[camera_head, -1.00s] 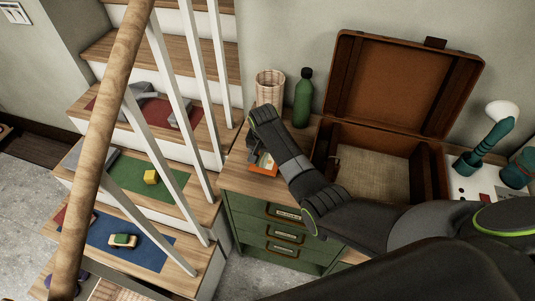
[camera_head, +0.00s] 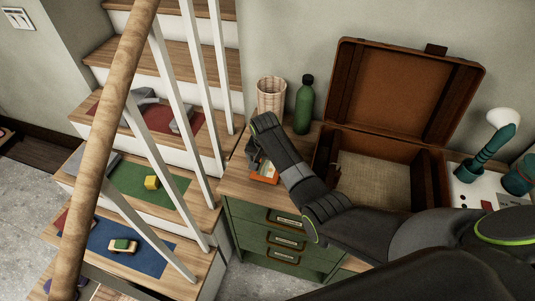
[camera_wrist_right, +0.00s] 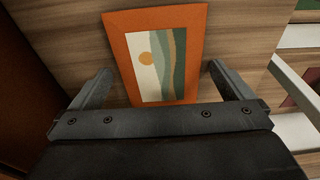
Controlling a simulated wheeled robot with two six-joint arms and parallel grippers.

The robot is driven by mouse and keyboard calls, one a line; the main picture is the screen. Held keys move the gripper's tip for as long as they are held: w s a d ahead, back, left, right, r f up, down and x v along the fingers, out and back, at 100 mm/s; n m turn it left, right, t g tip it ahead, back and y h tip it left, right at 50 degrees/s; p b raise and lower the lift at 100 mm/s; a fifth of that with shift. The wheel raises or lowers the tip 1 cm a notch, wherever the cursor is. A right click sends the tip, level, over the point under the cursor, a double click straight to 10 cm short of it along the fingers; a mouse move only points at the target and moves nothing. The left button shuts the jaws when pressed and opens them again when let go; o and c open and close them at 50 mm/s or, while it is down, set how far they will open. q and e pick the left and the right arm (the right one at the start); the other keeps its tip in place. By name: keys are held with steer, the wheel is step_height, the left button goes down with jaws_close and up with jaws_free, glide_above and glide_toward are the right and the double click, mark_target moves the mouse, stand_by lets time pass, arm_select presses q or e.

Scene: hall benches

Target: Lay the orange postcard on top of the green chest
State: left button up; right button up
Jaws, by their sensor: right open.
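The green chest (camera_head: 275,237) has several drawers and a wooden top, and stands beside the stairs. The orange postcard (camera_head: 264,174) lies on its wooden top, partly hidden by my right gripper in the head view. In the right wrist view the postcard (camera_wrist_right: 155,52) shows its orange border and a picture of a sun and wavy bands. My right gripper (camera_head: 254,160) is over the top of the chest. Its two fingers are apart, one on each side of the postcard's near end in the wrist view, with no grip on it visible. My left gripper is not in view.
An open brown suitcase (camera_head: 325,165) stands right of the postcard. The stair railing (camera_head: 105,130) is at the left.

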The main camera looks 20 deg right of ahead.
mark_target(267, 170)
step_height(267, 170, up, 12)
steer(key=s+a, duration=0.1)
steer(key=shift+s+f+b, duration=0.15)
steer(key=shift+s+b, duration=0.05)
steer(key=shift+b, duration=0.25)
stand_by(0.3)
